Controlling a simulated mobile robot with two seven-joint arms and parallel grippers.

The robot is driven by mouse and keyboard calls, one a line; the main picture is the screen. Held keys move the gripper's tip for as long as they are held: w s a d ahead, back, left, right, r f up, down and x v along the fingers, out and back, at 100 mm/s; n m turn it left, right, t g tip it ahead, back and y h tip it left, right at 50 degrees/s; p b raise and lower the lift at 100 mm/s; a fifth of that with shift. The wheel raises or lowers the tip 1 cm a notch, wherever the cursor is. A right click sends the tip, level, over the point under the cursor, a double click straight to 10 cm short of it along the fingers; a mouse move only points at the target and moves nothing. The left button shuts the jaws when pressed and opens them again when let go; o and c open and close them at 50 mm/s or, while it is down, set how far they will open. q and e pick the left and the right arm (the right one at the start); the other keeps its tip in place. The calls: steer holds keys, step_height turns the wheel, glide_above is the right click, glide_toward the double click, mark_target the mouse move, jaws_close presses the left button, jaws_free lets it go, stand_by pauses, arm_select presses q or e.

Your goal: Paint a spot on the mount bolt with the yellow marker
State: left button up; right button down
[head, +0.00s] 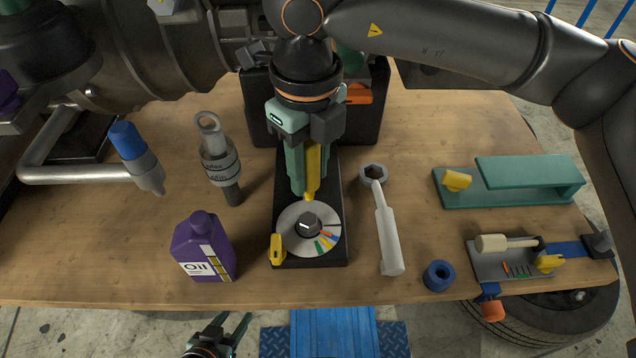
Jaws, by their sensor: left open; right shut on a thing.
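My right gripper (306,188) reaches down from the top and is shut on the yellow marker (314,170). The marker is upright with its tip pointing down. Its tip is just above or behind a dark round bolt head (308,226) with a white line on it; I cannot tell whether they touch. This looks like the mount bolt. It sits in the middle of a light disc (292,238) with coloured segments, on a black base (337,252). My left gripper (233,321) is open and empty at the bottom, in front of the table edge.
A purple oil bottle (203,250) and a grey shackle tool (218,165) stand left of the base. A ring-ended wrench (387,235) lies to its right, with a blue ring (438,276) beyond. A green stand (525,182) is at right. A yellow piece (277,249) is by the disc.

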steer(key=shift+w+a+f, duration=0.1)
steer(key=shift+w+a, duration=0.1)
steer(key=shift+w, duration=0.3)
steer(key=shift+d+f+b, duration=0.1)
steer(key=shift+f+b, duration=0.35)
steer(key=shift+f, duration=0.5)
steer(key=shift+f+b, duration=0.8)
steer(key=shift+f, duration=1.2)
steer(key=shift+f+b, duration=0.5)
steer(key=shift+b, duration=0.1)
steer(key=shift+s, duration=0.1)
steer(key=shift+s+b, duration=0.15)
steer(key=shift+b, duration=0.15)
